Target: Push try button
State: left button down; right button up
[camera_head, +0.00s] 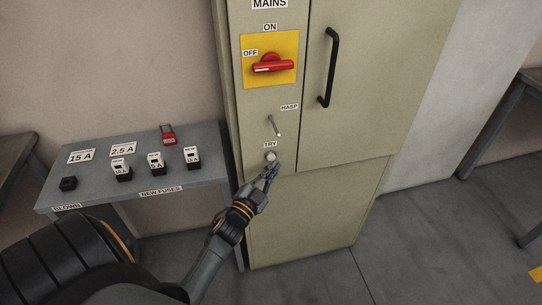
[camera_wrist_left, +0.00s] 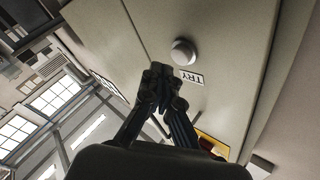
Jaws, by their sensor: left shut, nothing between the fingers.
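The try button (camera_head: 270,157) is a round pale knob on the beige cabinet (camera_head: 318,205), just below the TRY label (camera_head: 270,144). In the left wrist view the button (camera_wrist_left: 183,52) sits beside its TRY label (camera_wrist_left: 192,78). My left gripper (camera_head: 270,172) is shut and empty, with its tips just below the button in the head view. In the left wrist view its fingertips (camera_wrist_left: 160,72) are close to the button; I cannot tell whether they touch it. My right gripper is not in view.
Above the button are a hasp (camera_head: 273,126) and a red mains switch (camera_head: 272,65) on a yellow plate. A black door handle (camera_head: 329,67) is to the right. A grey table (camera_head: 100,190) with fuses and a red padlock (camera_head: 168,134) stands left. Floor is clear at right.

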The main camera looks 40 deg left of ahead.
pick_arm(q)
jog(key=s+d+p, duration=0.1)
jog(key=s+d, duration=0.3)
jog(key=shift+d, duration=0.3)
dwell(0.3)
jog(key=shift+w, duration=0.1)
dwell(0.6)
jog(key=s+d+f+n+g+h, duration=0.1)
jog(key=s+d+f+n+g, duration=0.25)
jog(key=f, duration=1.15)
jog(key=s+d+f+m+g, duration=0.1)
jog(key=s+d+f+g, duration=0.35)
jog(key=f, duration=1.05)
jog(key=s+f+g, duration=0.3)
jog(key=s+f, duration=0.3)
jog(key=s, duration=0.5)
jog(key=s+f+n+g, duration=0.1)
jog(key=s+f+g, duration=0.3)
jog(key=s, duration=0.7)
jog(key=s+a+f+g, duration=0.1)
jog(key=s+f+g, duration=0.2)
jog(key=s+f, duration=0.4)
jog(key=s, duration=0.4)
jog(key=shift+s+f+n+g, duration=0.25)
jog(key=shift+f+n+g, duration=0.05)
jog(key=shift+f+n, duration=0.05)
